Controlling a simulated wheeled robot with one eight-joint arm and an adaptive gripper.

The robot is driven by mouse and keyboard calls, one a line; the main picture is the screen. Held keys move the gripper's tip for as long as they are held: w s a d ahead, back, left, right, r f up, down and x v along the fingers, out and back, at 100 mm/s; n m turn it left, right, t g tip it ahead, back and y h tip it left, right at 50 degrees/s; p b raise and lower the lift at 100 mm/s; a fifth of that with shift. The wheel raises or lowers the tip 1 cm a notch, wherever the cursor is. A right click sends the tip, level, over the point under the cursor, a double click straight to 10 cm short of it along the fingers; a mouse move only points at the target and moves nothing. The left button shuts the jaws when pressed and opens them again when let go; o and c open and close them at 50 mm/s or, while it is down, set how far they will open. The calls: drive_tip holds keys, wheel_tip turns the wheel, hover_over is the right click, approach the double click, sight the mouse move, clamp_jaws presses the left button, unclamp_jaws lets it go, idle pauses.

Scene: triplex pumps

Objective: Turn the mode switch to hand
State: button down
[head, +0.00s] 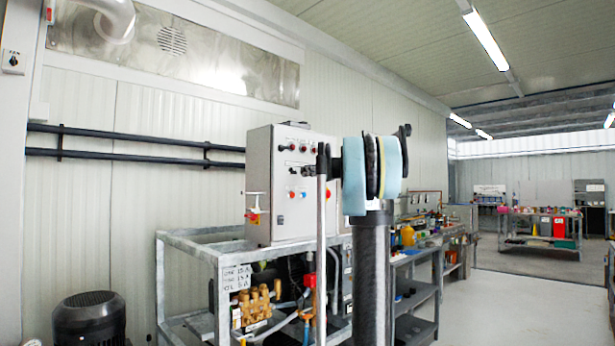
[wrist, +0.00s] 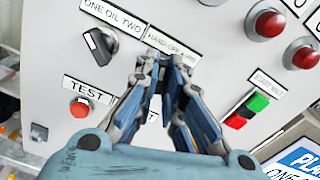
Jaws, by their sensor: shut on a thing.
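The grey control box (head: 263,190) stands on a metal frame, with my arm reaching to its front face from the right. In the wrist view my gripper (wrist: 166,72) is at the panel, with its fingers closed in just below a label (wrist: 173,46) that seems to read hand off auto. The gripper is shut on the mode switch under that label. The fingertips hide the switch, so its pointing direction cannot be seen. In the head view the gripper's tip is small and its grip is unclear.
A black selector knob (wrist: 100,44) sits to the left, above a red test button (wrist: 80,108). Red lamps (wrist: 268,22) are at upper right, and a green button (wrist: 258,102) and red button (wrist: 236,121) at right. A pump (head: 258,303) sits in the frame below.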

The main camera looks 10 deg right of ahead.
drive_tip(key=n, duration=0.5)
drive_tip(key=shift+n, duration=0.4)
idle(0.3)
drive_tip(key=c, duration=1.7)
unclamp_jaws()
drive_tip(key=shift+s, duration=0.1)
drive_tip(key=v, duration=1.1)
drive_tip(key=shift+s+d, duration=0.2)
drive_tip(key=shift+s, duration=0.05)
drive_tip(key=shift+f, duration=0.15)
